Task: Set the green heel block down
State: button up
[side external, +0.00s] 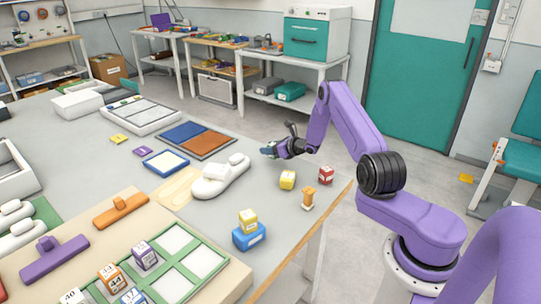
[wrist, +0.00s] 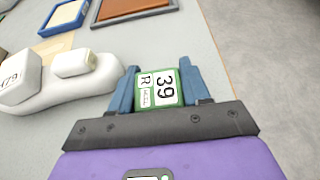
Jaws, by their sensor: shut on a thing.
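The green heel block (wrist: 158,89) has a white label reading 39 and R. In the wrist view it sits between the two blue fingers of my gripper (wrist: 156,92), which are shut on its sides. In the side view my gripper (side external: 270,151) is at the far right part of the table, beyond the white foot-shaped form (side external: 207,187), and the block is mostly hidden by the fingers. The form lies left of the held block in the wrist view, apart from it. I cannot tell whether the block touches the table.
A yellow block (side external: 287,180), a red block (side external: 326,175) and an orange peg-like piece (side external: 308,198) stand near the table's right edge. A blue-and-brown tray (side external: 213,147) and a blue-framed pad (side external: 166,163) lie further left. Bare grey table surrounds the gripper.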

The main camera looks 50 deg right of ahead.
jog(key=shift+f, duration=1.45)
jog(key=shift+f, duration=0.15)
jog(key=o, duration=1.1)
